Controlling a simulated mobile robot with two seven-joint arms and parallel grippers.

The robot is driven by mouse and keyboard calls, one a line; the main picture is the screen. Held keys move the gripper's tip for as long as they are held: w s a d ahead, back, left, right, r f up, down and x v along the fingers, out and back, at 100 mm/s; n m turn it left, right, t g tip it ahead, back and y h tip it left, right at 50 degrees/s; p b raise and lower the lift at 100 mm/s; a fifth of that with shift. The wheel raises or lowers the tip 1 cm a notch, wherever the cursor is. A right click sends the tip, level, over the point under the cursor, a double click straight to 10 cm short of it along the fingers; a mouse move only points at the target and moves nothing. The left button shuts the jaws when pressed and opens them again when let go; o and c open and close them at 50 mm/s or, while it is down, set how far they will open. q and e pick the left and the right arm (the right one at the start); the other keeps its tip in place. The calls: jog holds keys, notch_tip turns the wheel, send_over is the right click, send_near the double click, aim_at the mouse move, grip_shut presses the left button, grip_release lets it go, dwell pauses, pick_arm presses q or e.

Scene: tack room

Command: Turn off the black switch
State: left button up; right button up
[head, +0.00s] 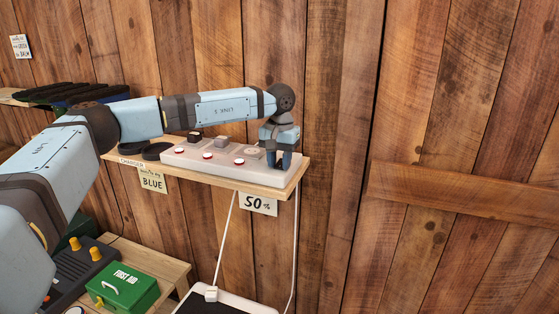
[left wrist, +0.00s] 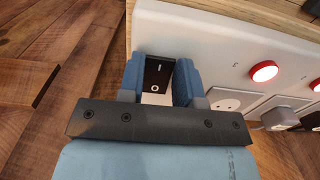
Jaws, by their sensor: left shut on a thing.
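The black switch (left wrist: 158,74) is a small rocker with a line mark and a circle mark, on the end of a white power strip (head: 219,168). The strip also shows in the left wrist view (left wrist: 215,45). My left gripper (head: 286,162) points down at the strip's right end in the head view and hides the switch there. In the left wrist view its two blue fingers (left wrist: 158,82) stand on either side of the switch, shut on it. I cannot tell which side of the rocker is pressed in. My right gripper is in neither view.
The strip has red buttons (head: 208,156) and plugs along it, on a wooden shelf (head: 273,189) with paper labels. Below are a green first aid box (head: 123,287), a black device with yellow knobs (head: 75,272) and white cables. The plank wall at right is clear.

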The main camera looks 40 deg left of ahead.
pick_arm(q)
jog(key=shift+w+r+g+p, duration=0.15)
jog(key=shift+r+g+p, duration=0.3)
jog(key=shift+p, duration=0.65)
jog(key=shift+w+g+p, duration=0.1)
jog(key=shift+g+p, duration=0.35)
jog(key=shift+p, duration=0.1)
jog(key=shift+w+f+g+h+p, duration=0.15)
jog(key=shift+g+h+p, duration=0.15)
jog(key=shift+g+p, duration=0.15)
jog(key=shift+a, duration=0.1)
jog(key=o, duration=0.9)
jog(key=shift+f, duration=0.1)
jog(key=shift+b+v, duration=0.6)
jog(key=shift+v, duration=6.3)
